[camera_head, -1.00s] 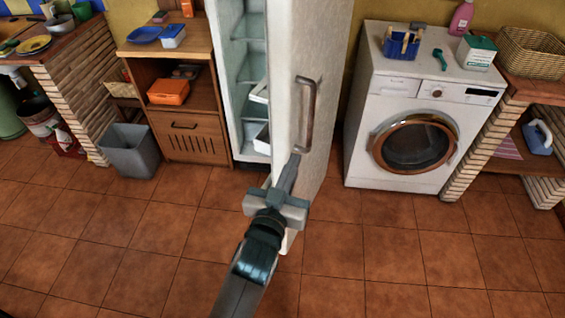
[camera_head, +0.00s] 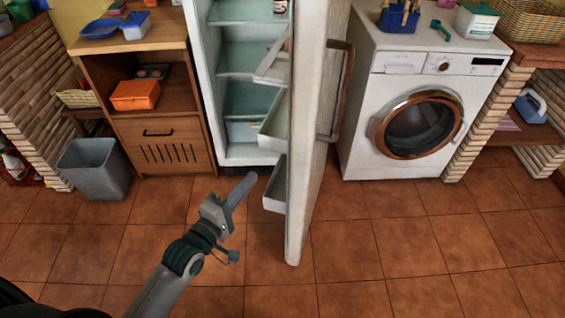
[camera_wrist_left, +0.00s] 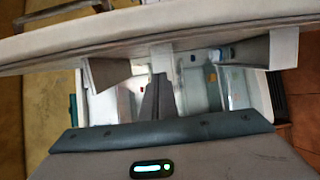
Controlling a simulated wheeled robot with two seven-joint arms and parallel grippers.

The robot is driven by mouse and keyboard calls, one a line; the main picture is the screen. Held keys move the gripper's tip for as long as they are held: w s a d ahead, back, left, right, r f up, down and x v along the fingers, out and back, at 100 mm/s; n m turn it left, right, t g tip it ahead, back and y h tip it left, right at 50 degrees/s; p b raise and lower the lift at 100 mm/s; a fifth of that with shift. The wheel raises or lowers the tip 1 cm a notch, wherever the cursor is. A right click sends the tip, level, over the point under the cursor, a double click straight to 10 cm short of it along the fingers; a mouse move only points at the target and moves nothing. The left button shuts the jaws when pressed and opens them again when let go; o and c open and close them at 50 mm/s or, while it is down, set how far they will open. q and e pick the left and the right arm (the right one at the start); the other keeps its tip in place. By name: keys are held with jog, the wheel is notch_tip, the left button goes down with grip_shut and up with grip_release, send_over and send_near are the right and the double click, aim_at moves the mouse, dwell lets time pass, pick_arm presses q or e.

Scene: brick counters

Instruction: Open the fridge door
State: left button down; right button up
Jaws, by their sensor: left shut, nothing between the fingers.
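The white fridge door (camera_head: 309,190) stands open, seen nearly edge-on, with its inner bins (camera_head: 275,128) facing left. Its brown handle (camera_head: 347,90) is on the right, outer side. The fridge interior (camera_head: 240,60) shows pale shelves. My left gripper (camera_head: 247,182) is shut and empty, left of the door on its inner side and in front of the fridge opening, apart from the handle. In the left wrist view the shut fingers (camera_wrist_left: 158,97) point towards the interior, and the door (camera_wrist_left: 150,35) crosses the top with the handle (camera_wrist_left: 62,12) beyond it. My right gripper is not in view.
A wooden cabinet (camera_head: 165,140) and a grey bin (camera_head: 97,168) stand left of the fridge. A washing machine (camera_head: 385,165) stands right of the door. The tiled floor (camera_head: 400,245) in front is clear.

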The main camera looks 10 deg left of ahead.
pick_arm(q)
jog(key=shift+d+r, duration=0.1)
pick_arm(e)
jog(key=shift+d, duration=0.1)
